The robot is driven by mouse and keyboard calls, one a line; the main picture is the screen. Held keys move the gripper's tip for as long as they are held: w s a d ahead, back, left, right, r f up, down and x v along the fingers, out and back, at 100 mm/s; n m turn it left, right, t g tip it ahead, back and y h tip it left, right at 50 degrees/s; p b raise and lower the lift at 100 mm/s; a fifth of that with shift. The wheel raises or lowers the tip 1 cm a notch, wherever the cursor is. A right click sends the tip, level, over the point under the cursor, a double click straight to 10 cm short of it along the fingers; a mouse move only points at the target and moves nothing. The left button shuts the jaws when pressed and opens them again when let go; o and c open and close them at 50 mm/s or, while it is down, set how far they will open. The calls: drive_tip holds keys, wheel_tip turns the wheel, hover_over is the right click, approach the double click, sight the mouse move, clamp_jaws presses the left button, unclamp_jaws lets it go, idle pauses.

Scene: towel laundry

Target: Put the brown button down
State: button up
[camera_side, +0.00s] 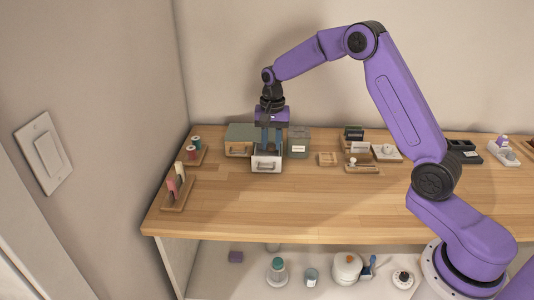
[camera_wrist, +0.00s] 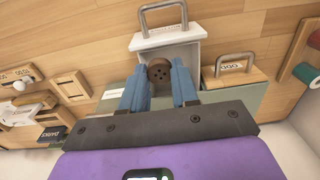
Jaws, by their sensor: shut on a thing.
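The round, dark brown button (camera_wrist: 159,72) with small holes is between the blue fingertips of my gripper (camera_wrist: 159,77) in the wrist view. My gripper is shut on it. In the side view my gripper (camera_side: 271,150) points down over the pulled-out white drawer (camera_side: 266,166), and the button is too small or hidden to make out. The white drawer (camera_wrist: 188,51) has a grey loop handle (camera_wrist: 163,8) and a label on its front. In the wrist view the button appears over the drawer's inside; I cannot tell how high it is above the floor.
A grey-green cabinet (camera_side: 240,131) stands behind the drawer. Its wood-fronted drawer (camera_side: 237,150) beside the white one looks shut. Spool stands (camera_side: 178,193) are at the table's left; wooden holders and small boxes (camera_side: 361,168) are to the right. The front tabletop (camera_side: 300,210) is clear.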

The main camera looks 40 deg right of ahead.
drive_tip(key=shift+w+f, duration=0.7)
drive_tip(key=shift+f, duration=0.15)
drive_tip(key=shift+w+f, duration=0.25)
drive_tip(key=shift+f, duration=1.55)
drive_tip(key=shift+f, duration=0.15)
drive_tip(key=o, duration=0.7)
drive_tip(key=shift+o, duration=0.2)
